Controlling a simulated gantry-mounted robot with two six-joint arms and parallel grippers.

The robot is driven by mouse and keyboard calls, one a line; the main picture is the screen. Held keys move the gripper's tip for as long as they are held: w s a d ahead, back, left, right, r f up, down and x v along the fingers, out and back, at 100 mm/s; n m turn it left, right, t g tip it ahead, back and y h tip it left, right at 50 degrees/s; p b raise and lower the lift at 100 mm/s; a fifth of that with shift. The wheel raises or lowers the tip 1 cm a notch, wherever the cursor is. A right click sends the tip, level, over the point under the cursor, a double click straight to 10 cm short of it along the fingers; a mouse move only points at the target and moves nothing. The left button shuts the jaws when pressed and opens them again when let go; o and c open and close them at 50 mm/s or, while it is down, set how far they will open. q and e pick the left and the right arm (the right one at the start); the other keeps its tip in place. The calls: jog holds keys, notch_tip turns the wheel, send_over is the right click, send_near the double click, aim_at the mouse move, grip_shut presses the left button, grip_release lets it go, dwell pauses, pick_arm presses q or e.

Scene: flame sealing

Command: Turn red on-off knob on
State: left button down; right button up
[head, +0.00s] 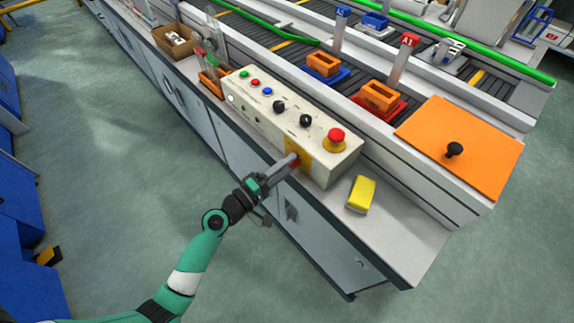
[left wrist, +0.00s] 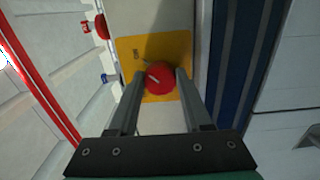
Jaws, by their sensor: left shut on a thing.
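The red on-off knob (left wrist: 159,77) sits on a yellow plate (left wrist: 178,46) on the front face of the white control box (head: 262,117). In the left wrist view a light mark on the knob points up and to the left, and the label by it is too small to read surely. My left gripper (head: 293,160) is at the yellow plate, with its fingers on either side of the knob and shut on it. It also shows in the left wrist view (left wrist: 160,80). In the head view the fingers mostly hide the knob. My right gripper is not in view.
A red mushroom button (head: 336,137), black knobs (head: 306,121) and small coloured buttons are on the box top. A yellow block (head: 361,194) lies on the ledge to the right. An orange panel (head: 470,140) is farther right. The floor in front is clear.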

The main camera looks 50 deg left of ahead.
pick_arm(q)
jog(key=shift+c, duration=1.7)
grip_release()
jog(key=shift+s, duration=0.15)
jog(key=s, duration=1.1)
jog(key=shift+s+a+f, duration=0.15)
jog(key=shift+s, duration=0.05)
